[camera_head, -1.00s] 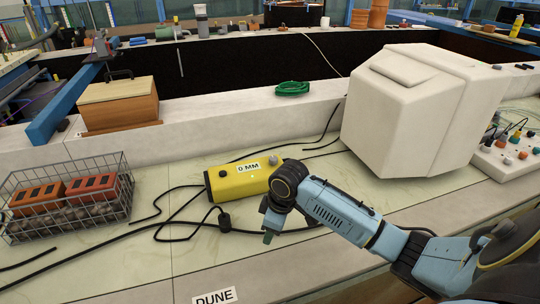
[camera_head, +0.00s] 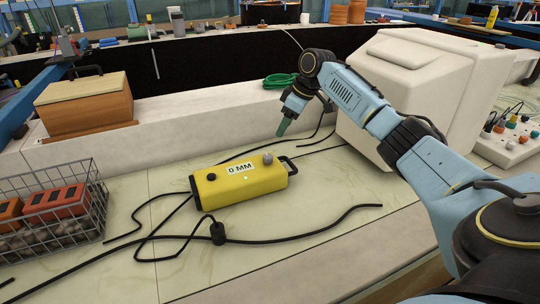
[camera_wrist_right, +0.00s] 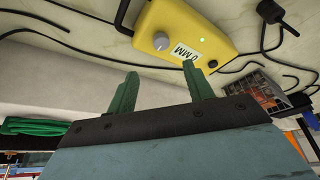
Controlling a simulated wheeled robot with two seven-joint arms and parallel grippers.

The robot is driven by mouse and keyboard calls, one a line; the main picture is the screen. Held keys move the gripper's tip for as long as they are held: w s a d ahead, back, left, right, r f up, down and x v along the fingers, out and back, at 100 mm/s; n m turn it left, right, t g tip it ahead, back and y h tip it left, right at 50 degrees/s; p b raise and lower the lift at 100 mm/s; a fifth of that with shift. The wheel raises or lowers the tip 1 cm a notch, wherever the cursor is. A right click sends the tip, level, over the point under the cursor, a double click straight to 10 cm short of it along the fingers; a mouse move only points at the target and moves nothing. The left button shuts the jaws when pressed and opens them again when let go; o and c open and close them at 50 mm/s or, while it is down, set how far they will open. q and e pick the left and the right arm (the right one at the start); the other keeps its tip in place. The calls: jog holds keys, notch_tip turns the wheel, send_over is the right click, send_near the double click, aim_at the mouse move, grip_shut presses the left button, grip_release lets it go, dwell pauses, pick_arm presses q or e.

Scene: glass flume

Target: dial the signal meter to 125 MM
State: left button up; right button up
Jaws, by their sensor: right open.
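The signal meter (camera_head: 238,187) is a yellow box lying on the pale bench top, with a label reading 0 MM, a small green light, a black knob (camera_head: 211,177) at its left and a grey knob (camera_head: 268,158) at its right end. The meter also shows upside down in the right wrist view (camera_wrist_right: 190,30), with its grey knob (camera_wrist_right: 161,41) facing me. My right gripper (camera_head: 283,129) is above and behind the meter's right end, apart from it. Its green fingers (camera_wrist_right: 165,88) are spread and empty. My left gripper is not in view.
Black cables (camera_head: 310,233) lie around the meter. A wire basket (camera_head: 88,215) with orange blocks stands at the left, a wooden box (camera_head: 85,105) behind it. A large white casing (camera_head: 420,85) stands at the right behind my arm. A green coil (camera_head: 280,81) lies on the ledge.

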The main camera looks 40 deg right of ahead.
aim_at(268, 156)
jog(key=b+x, duration=0.2)
jog(key=x, duration=0.9)
jog(key=shift+w+a+f, duration=0.25)
jog(key=shift+w+f, duration=0.05)
jog(key=shift+f, duration=0.35)
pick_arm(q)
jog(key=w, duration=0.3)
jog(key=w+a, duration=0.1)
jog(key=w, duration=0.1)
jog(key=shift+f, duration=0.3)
pick_arm(e)
jog(key=shift+c, duration=0.3)
jog(key=c, duration=0.9)
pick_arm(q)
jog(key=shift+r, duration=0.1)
